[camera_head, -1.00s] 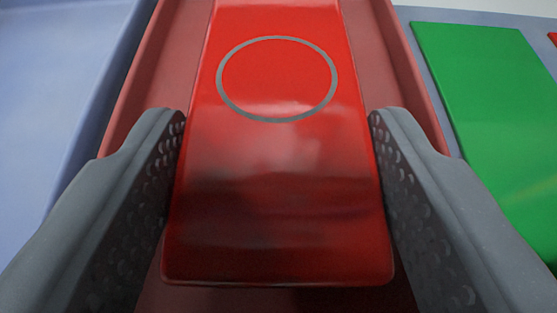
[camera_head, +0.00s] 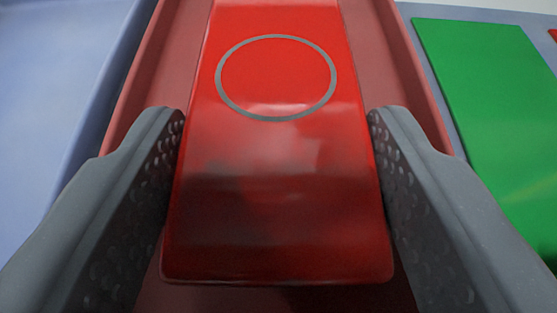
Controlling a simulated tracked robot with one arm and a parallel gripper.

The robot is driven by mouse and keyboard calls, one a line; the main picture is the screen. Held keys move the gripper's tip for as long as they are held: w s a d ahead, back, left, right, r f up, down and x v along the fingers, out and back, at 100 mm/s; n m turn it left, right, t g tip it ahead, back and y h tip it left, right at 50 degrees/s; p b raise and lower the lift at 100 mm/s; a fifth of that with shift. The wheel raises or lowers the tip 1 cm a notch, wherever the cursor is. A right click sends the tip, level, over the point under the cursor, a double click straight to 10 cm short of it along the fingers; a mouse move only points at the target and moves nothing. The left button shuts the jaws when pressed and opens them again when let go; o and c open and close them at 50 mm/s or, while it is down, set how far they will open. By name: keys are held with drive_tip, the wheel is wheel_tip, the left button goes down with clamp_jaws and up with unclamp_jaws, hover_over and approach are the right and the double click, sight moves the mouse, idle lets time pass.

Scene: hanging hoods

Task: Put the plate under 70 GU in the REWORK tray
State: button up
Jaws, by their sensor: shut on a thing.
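A glossy red plate (camera_head: 275,180) with a grey ring printed near its far end fills the middle of the view. My gripper (camera_head: 277,125) is shut on the plate, with one dark textured finger against each long side. Below and around the plate is a dull red tray (camera_head: 382,60) with raised side walls. The plate lies lengthwise over the tray; I cannot tell whether it touches the tray floor. No gloss reading or tray label shows.
A pale blue tray or surface (camera_head: 50,90) with a raised edge lies to the left. A green plate (camera_head: 485,100) lies on a grey-blue surface to the right. A bit of another red thing (camera_head: 552,36) shows at the far right edge.

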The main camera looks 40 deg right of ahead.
drive_tip(key=shift+f, duration=0.4)
drive_tip(key=o, duration=1.1)
drive_tip(key=shift+o, duration=0.2)
